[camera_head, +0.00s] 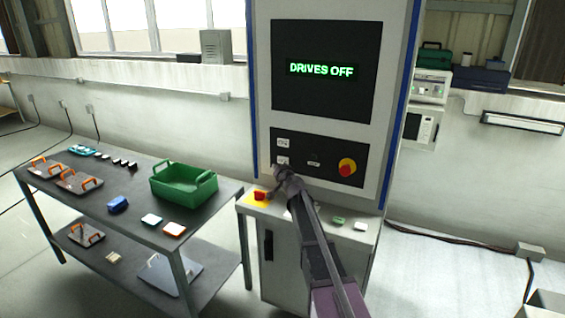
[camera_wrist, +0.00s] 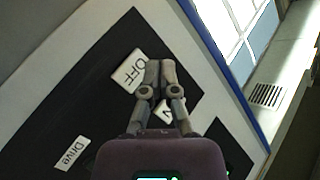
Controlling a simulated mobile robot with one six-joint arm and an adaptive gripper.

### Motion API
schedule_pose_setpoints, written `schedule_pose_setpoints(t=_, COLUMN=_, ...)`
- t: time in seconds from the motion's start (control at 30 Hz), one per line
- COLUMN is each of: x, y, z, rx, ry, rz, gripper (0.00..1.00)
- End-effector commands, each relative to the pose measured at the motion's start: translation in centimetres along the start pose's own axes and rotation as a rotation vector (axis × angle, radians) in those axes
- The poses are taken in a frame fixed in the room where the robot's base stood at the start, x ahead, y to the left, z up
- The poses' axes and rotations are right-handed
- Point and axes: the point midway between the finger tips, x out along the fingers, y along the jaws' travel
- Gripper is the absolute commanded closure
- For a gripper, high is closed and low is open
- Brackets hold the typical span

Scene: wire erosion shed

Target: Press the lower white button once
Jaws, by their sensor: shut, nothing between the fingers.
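The lower white button (camera_head: 283,161) is on the black control panel, below the upper white button (camera_head: 283,143). In the wrist view the panel appears turned, with the screen at lower right, so the lower button (camera_wrist: 127,72) is the one marked OFF. The upper button (camera_wrist: 164,108) is partly hidden behind my fingers. My gripper (camera_head: 276,169) is shut and empty, just below and left of the lower button. In the wrist view its fingertips (camera_wrist: 160,66) appear beside the OFF button's edge. I cannot tell whether they touch the panel.
The screen (camera_head: 321,90) reads DRIVES OFF. A red button on a yellow base (camera_head: 260,196) sits on the ledge below. A table with a green crate (camera_head: 185,190) stands left.

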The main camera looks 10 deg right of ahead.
Motion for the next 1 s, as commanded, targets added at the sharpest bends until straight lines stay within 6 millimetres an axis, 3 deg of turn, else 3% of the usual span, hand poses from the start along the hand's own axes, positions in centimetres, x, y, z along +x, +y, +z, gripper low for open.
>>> schedule_pose_setpoints(t=0.2, x=-1.0, y=-0.7, z=0.7, rx=0.0, ry=0.0, rz=0.0, gripper=1.0)
schedule_pose_setpoints(t=1.0, x=-1.7, y=-0.9, z=1.5, rx=-0.011, ry=-0.027, rz=-0.004, gripper=1.0)
